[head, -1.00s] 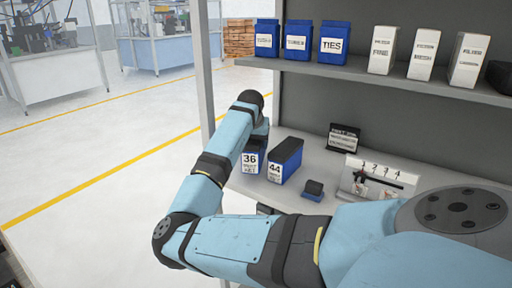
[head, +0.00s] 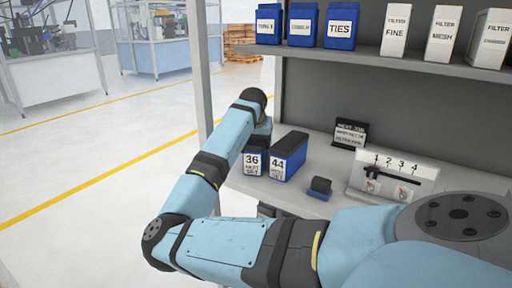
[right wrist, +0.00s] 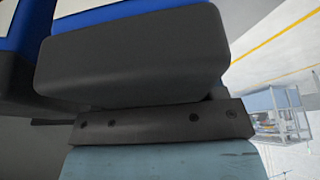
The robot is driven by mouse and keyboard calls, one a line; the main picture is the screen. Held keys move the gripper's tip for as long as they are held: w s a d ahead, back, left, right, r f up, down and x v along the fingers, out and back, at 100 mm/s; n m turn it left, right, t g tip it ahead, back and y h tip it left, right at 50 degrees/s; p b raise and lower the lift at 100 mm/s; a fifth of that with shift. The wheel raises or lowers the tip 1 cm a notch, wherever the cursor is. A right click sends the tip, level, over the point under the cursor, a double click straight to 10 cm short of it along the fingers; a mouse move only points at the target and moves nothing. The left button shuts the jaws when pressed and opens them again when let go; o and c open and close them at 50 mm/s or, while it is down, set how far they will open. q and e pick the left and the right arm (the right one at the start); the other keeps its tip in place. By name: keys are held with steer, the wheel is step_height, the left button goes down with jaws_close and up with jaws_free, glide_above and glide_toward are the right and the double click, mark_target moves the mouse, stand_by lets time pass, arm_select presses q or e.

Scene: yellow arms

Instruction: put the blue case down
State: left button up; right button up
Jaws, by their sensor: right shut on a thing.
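My right arm reaches across the head view, and its gripper (head: 262,133) is mostly hidden behind its own wrist. It is shut on a blue case labelled 36 (head: 252,164), held from above at the left end of the lower shelf (head: 318,205). The case looks upright; I cannot tell whether its base touches the shelf. A blue case labelled 44 with a black top (head: 288,156) stands close on its right. In the right wrist view, the dark gripper body (right wrist: 130,55) covers most of the middle, with blue and white surfaces behind it. My left gripper is not in view.
A small dark block (head: 319,188), a black sign (head: 350,133) and a white panel numbered 1 to 4 (head: 392,178) occupy the lower shelf. The upper shelf (head: 390,58) holds blue boxes and white filter boxes. A grey post (head: 207,70) stands left of the wrist.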

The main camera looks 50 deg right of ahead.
steer(key=shift+s+r, duration=0.1)
steer(key=shift+r, duration=0.05)
steer(key=o, duration=1.2)
steer(key=p+v, duration=0.2)
steer(key=v, duration=1)
steer(key=shift+p, duration=0.4)
